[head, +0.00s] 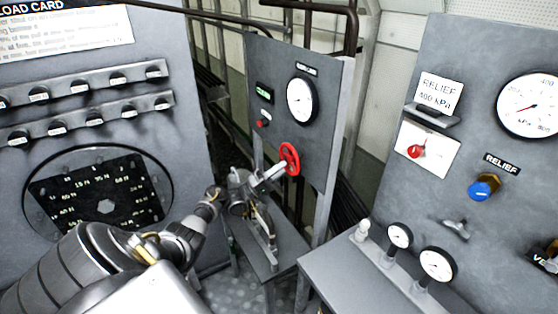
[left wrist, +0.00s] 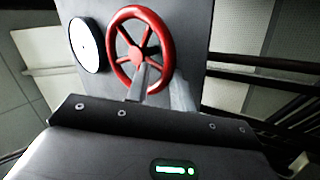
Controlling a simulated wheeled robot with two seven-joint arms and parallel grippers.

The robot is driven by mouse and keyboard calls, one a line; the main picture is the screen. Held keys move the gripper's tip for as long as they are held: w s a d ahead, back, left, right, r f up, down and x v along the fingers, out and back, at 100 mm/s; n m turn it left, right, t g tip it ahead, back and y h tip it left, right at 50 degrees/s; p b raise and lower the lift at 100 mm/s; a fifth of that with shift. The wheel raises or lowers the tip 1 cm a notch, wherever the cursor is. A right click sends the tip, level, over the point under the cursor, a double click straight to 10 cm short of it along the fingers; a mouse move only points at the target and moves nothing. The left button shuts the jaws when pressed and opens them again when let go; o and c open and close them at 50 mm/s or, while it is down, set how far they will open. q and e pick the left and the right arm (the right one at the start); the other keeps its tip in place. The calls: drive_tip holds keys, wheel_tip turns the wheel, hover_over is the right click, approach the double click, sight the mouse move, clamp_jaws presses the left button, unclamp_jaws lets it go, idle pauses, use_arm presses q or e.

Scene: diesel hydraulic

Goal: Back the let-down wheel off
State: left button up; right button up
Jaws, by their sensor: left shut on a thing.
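The red let-down wheel (head: 290,158) is a spoked handwheel on the front of the narrow grey panel in the middle of the head view. It also shows large in the left wrist view (left wrist: 138,52), with its spokes and hub in clear sight. My left gripper (head: 279,170) reaches the wheel's lower left side and is shut on it. In the left wrist view the finger (left wrist: 141,82) meets the lower part of the wheel, and the far side of the grip is hidden. My right gripper is not in view.
A white round gauge (head: 301,101) sits above the wheel, with a small red knob (head: 264,123) to its left. The right panel carries a blue relief knob (head: 484,187) and a large gauge (head: 530,105). A grey bench with two small gauges stands at lower right.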

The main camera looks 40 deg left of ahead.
use_arm(q)
drive_tip(key=shift+d+n+t+y+p, duration=0.15)
drive_tip(key=shift+n+t+y+p, duration=0.2)
drive_tip(key=shift+n, duration=0.35)
drive_tip(key=shift+d+n+t+y+p, duration=0.15)
drive_tip(key=shift+n+y+p, duration=0.2)
drive_tip(key=shift+n+y, duration=0.3)
drive_tip(key=shift+r, duration=0.1)
drive_tip(key=o, duration=1)
drive_tip(key=shift+d, duration=0.1)
drive_tip(key=shift+s+f, duration=0.1)
drive_tip(key=shift+f, duration=0.1)
